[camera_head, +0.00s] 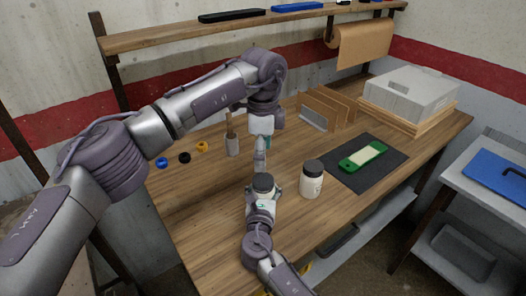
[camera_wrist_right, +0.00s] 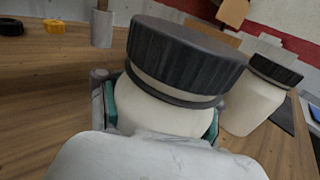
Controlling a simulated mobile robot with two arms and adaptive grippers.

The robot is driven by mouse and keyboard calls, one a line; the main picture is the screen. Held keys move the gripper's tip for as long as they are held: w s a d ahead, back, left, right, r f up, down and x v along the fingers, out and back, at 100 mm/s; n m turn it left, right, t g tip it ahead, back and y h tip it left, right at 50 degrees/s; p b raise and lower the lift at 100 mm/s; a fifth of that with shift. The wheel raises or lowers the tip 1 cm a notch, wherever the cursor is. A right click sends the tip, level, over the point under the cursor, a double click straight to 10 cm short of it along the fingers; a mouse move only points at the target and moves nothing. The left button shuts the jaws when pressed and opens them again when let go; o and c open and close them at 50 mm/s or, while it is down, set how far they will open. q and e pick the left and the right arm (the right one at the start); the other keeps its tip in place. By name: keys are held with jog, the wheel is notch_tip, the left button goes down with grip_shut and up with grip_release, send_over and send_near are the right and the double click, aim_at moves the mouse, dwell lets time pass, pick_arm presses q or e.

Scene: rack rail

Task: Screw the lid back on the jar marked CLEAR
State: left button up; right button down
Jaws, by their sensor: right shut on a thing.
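A white jar (camera_head: 264,202) with a black ribbed lid (camera_head: 263,183) stands on the bench. My right gripper (camera_wrist_right: 160,113) is shut on its body, with teal pads on either side. In the right wrist view the lid (camera_wrist_right: 187,55) sits on top, with a pale band showing between it and a dark ring below. A second white jar (camera_head: 311,185) with a black lid (camera_head: 313,167) stands to the right, apart from the gripper. I cannot read either jar's marking. My left gripper (camera_head: 260,168) points down just behind and above the held jar; its finger gap is unclear.
A green device (camera_head: 362,157) lies on a dark mat (camera_head: 391,164) at right. Blue, black and yellow rings (camera_head: 202,147) and a grey cup of tools (camera_head: 232,146) stand at back left. A wooden rack (camera_head: 323,112) and grey box (camera_head: 409,92) stand behind. The front left bench is clear.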

aim_at(263, 179)
pick_arm(q)
notch_tip(263, 179, down, 8)
jog(key=shift+r, duration=0.15)
dwell(0.4)
